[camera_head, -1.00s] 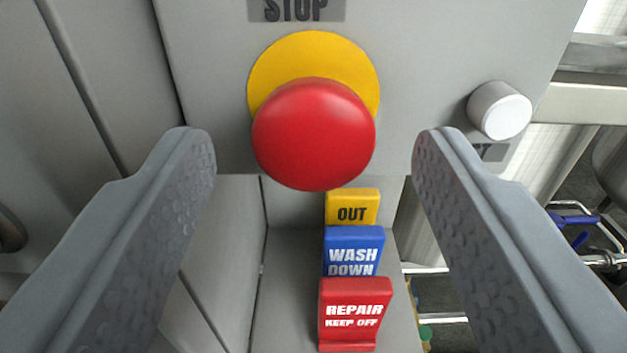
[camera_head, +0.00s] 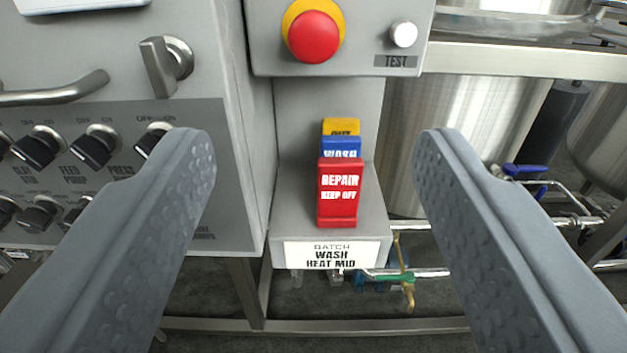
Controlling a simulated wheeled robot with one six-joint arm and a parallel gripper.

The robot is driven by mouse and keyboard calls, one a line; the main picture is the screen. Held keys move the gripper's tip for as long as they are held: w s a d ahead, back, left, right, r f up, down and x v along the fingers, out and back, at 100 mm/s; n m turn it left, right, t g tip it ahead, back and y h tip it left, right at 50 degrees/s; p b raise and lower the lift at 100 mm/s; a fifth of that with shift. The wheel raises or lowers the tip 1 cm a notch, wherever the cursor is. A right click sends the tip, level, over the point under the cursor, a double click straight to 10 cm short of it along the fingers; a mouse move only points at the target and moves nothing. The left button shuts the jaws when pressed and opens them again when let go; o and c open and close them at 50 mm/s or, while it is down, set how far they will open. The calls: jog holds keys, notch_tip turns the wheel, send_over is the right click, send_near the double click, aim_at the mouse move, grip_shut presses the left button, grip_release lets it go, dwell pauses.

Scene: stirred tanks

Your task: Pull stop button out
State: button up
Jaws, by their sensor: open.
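The stop button is a red mushroom knob (camera_head: 313,37) on a yellow round collar (camera_head: 291,17). It sits on the front of a grey box at the top of the view. The knob stands out from the collar; whether it is latched in or out I cannot tell. My gripper (camera_head: 315,150) is open and empty, its two grey fingers wide apart. The fingertips appear below the button in the picture, not touching it.
A white TEST button (camera_head: 404,34) is right of the stop button. Below, a shelf (camera_head: 290,215) holds yellow, blue and red REPAIR (camera_head: 340,190) tags. Steel tanks and pipes stand right.

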jog(key=shift+s, duration=1.05)
jog(key=s+r, duration=0.4)
jog(key=s, duration=1.2)
jog(key=s+r, duration=0.4)
jog(key=s, duration=1.2)
jog(key=shift+s+d+r+g, duration=0.15)
jog(key=shift+s+d+g, duration=0.05)
jog(key=shift+s+g, duration=0.1)
